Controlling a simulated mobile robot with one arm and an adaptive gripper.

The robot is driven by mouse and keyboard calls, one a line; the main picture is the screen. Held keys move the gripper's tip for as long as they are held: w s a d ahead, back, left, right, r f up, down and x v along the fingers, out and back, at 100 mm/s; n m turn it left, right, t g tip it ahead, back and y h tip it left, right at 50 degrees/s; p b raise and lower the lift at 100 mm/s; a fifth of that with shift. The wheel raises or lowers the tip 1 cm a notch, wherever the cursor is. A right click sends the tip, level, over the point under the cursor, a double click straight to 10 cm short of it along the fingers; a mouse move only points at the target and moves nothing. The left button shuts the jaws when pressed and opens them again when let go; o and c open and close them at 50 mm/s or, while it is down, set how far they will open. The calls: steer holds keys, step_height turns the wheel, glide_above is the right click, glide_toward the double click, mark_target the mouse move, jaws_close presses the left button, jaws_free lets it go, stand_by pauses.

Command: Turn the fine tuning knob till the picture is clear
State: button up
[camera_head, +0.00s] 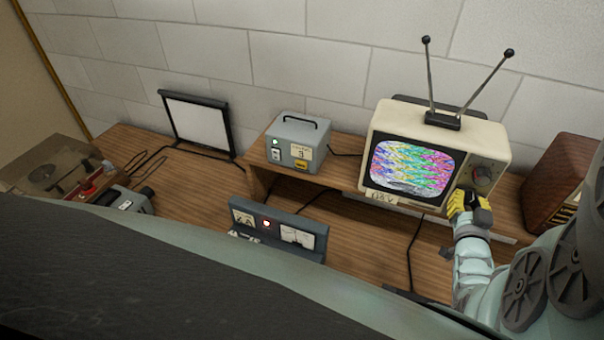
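A cream television (488,138) with two rabbit-ear antennas stands on the raised shelf at the right. Its screen (410,168) shows garbled bands of coloured noise, not a clear picture. A dark round knob (484,177) shows on the panel right of the screen. My gripper (470,197), yellow and black, is at the lower right front of the television, just below that knob. It hides the lower part of the control panel, so I cannot see whether a fine tuning knob is there or touched. The finger opening is too small to tell.
A grey box with a handle (297,143) stands left of the television. A grey meter panel (278,230) stands in front on the wooden bench (190,195). A wooden cabinet (555,180) is close on the right. A white panel (197,122) and a turntable (50,178) are left.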

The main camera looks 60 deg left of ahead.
jaws_close()
steer(key=shift+m+p, duration=0.45)
steer(key=shift+m, duration=1.65)
steer(key=o, duration=0.7)
jaws_free()
steer(key=v, duration=1.2)
steer(key=shift+f, duration=0.1)
